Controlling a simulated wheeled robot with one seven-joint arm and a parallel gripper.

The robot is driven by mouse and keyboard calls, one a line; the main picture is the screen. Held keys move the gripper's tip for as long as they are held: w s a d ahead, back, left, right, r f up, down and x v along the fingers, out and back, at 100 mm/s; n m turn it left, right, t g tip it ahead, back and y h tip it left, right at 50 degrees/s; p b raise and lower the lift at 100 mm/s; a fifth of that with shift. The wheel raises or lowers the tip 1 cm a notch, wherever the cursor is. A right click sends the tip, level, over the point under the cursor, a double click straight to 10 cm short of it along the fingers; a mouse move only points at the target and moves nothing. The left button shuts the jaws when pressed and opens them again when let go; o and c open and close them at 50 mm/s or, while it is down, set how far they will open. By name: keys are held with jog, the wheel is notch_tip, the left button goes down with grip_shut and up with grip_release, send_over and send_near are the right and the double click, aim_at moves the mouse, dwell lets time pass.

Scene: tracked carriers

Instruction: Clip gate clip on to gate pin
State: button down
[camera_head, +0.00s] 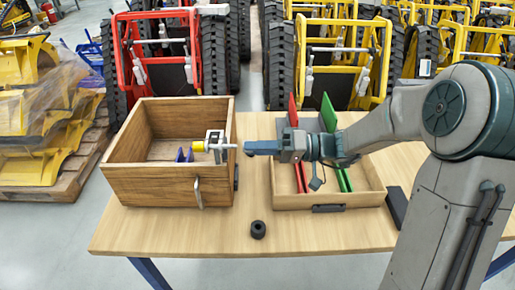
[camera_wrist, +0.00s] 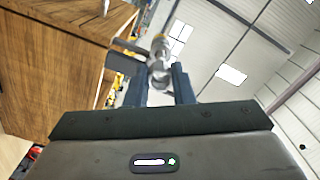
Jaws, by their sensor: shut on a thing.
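My gripper (camera_head: 247,147) reaches left over the table, beside the wooden crate's right wall. It is shut on a silver metal piece with a yellow end (camera_head: 217,146), which sticks out left over the crate. In the wrist view the silver piece (camera_wrist: 160,68) sits between the two dark fingers (camera_wrist: 160,85). I cannot tell whether this piece is the gate clip or the gate pin. A small metal latch (camera_head: 198,193) hangs on the crate's front wall. A blue part (camera_head: 184,155) shows at the crate, below and left of the held piece.
The open wooden crate (camera_head: 150,184) stands on the table (camera_head: 200,232). A shallow tray (camera_head: 290,200) with red and green dividers lies under my arm. A black ring (camera_head: 258,230) lies in front. Red (camera_head: 165,95) and yellow (camera_head: 330,98) carriers stand behind. The front left tabletop is clear.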

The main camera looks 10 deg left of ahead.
jog(key=shift+b+x, duration=0.45)
jog(key=shift+x, duration=0.8)
jog(key=shift+b, duration=0.8)
dwell(0.6)
jog(key=shift+a, duration=0.25)
dwell(0.4)
jog(key=c, duration=1.2)
grip_release()
jog(key=shift+o, duration=0.2)
